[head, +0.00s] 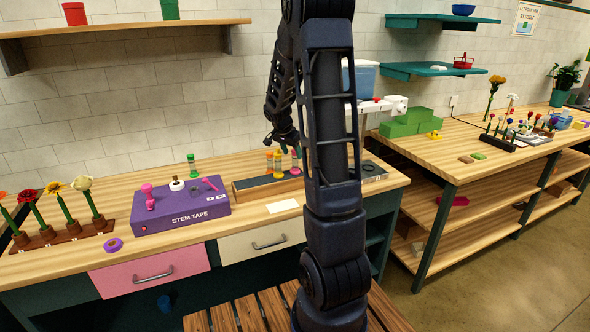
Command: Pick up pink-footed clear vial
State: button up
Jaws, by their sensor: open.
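Several small vials stand in a dark-topped wooden tray (248,183) on the middle of the workbench. The rightmost one, a pale clear vial (295,160) with a reddish-pink foot, looks like the pink-footed vial; its details are small. Two orange-topped vials (269,161) stand just left of it. My gripper (284,143) hangs just above these vials, open, its fingers pointing down. I cannot tell whether it touches any vial. My arm hides part of the tray's right side.
A purple stem tape box (180,211) carries small items, and a green-capped vial (192,165) stands behind it. A flower rack (62,236) is at left. Green blocks (407,123) are on the right bench. A white card (282,207) lies in front of the tray.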

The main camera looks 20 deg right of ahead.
aim_at(295, 162)
jog(key=x, duration=0.4)
jog(key=shift+d, duration=0.25)
grip_shut()
